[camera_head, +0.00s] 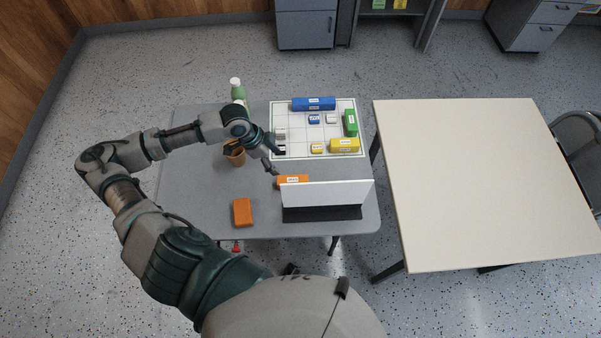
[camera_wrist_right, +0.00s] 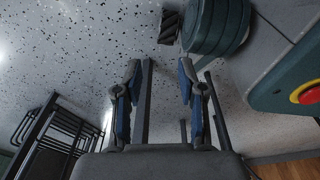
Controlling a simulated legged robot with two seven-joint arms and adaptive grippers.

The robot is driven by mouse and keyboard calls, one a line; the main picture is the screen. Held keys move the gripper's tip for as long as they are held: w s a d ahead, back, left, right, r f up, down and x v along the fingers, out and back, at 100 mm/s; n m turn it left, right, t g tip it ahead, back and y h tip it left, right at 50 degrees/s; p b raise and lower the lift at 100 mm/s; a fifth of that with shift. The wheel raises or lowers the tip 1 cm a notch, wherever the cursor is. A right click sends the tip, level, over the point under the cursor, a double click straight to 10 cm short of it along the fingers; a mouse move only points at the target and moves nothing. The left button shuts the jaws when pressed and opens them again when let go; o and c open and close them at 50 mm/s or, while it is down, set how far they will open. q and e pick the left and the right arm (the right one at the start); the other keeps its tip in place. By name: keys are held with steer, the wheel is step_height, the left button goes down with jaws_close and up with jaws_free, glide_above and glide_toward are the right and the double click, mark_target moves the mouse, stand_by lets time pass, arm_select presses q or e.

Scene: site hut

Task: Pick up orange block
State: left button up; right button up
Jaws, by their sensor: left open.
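An orange block (camera_head: 291,180) with a white label lies on the grey table (camera_head: 190,190). A white upright board (camera_head: 330,194) on a dark base stands in front of it and hides part of it. A plain orange item (camera_head: 242,212) lies nearer the table's front edge. My left gripper (camera_head: 274,160) is open, just behind and left of the labelled orange block, with its fingers pointing toward it; I cannot tell its exact height. My right gripper (camera_wrist_right: 160,95) is open and empty in the right wrist view, with speckled floor beyond it.
A bare beige table (camera_head: 480,180) is at right.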

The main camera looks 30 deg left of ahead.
arm_select(q)
glide_toward(292, 180)
steer(key=b+x, duration=0.1)
steer(key=x, duration=0.4)
steer(key=shift+w+f, duration=0.25)
steer(key=shift+f, duration=0.05)
steer(key=shift+d+f, duration=0.3)
steer(key=shift+d, duration=0.15)
steer(key=shift+d+f+b, duration=0.1)
steer(key=shift+f+b, duration=0.2)
steer(key=x, duration=0.4)
steer(key=shift+a+f+b, duration=0.1)
steer(key=shift+a+b, duration=0.2)
steer(key=shift+a, duration=0.15)
steer(key=shift+a+f, duration=0.15)
steer(key=shift+f, duration=0.05)
arm_select(e)
steer(key=w+a+r, duration=0.2)
steer(key=w+r, duration=0.1)
steer(key=shift+w, duration=0.3)
arm_select(q)
steer(key=shift+d+r, duration=0.1)
steer(key=shift+d, duration=0.1)
arm_select(e)
steer(key=shift+s, duration=0.1)
arm_select(q)
steer(key=shift+d, duration=0.15)
arm_select(e)
steer(key=shift+d, duration=0.25)
